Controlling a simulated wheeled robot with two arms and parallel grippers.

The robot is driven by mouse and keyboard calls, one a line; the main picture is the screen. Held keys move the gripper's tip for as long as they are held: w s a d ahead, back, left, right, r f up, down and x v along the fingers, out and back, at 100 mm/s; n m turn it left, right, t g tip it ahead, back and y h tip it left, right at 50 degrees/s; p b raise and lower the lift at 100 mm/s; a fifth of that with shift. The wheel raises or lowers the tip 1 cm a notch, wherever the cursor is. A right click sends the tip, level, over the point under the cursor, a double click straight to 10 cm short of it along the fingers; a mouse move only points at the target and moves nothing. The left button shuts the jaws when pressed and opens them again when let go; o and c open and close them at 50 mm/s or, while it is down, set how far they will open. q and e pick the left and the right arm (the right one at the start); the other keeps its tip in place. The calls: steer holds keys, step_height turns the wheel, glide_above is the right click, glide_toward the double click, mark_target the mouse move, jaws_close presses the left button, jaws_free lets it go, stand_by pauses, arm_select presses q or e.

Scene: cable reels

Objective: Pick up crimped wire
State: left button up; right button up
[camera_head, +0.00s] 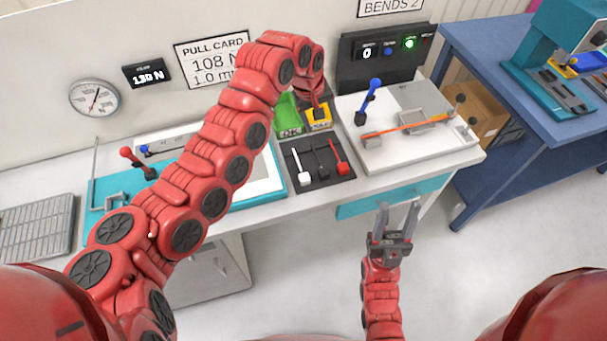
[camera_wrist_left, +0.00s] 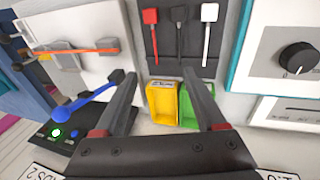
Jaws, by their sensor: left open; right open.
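An orange wire (camera_head: 410,129) is stretched across a white bend fixture (camera_head: 384,100) with clamps at the right of the bench. The wire also shows at the upper left of the left wrist view (camera_wrist_left: 85,50). I cannot make out its crimped end. My left gripper (camera_wrist_left: 160,76) is open and empty, pointing at the bench above the yellow bin (camera_wrist_left: 163,104) and green bin (camera_wrist_left: 192,113). In the head view my own wrist largely hides its fingers. My right gripper (camera_head: 397,212) is open and empty, in front of the bench and below the fixture.
A dark tool mat (camera_head: 330,174) holds white, black and red tools. A blue-handled lever (camera_head: 371,92) stands on the fixture's left side. A teal press (camera_head: 565,60) stands on the blue bench at right. A grey grid tray (camera_head: 38,227) lies far left.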

arm_select(q)
steer(key=s+a+g+y, duration=0.2)
steer(key=s+a+y, duration=0.1)
steer(key=s+a, duration=0.15)
glide_above(304, 175)
step_height(304, 175, down, 8)
steer(key=shift+d+f+b, duration=0.15)
steer(key=shift+f+b, duration=0.05)
steer(key=shift+b, duration=0.15)
step_height(304, 175, down, 3)
steer(key=shift+r+p, duration=0.15)
steer(key=shift+p, duration=0.5)
step_height(304, 175, down, 4)
steer(key=p, duration=0.3)
steer(key=shift+s+f, duration=0.1)
steer(key=shift+f, duration=0.6)
jaws_close()
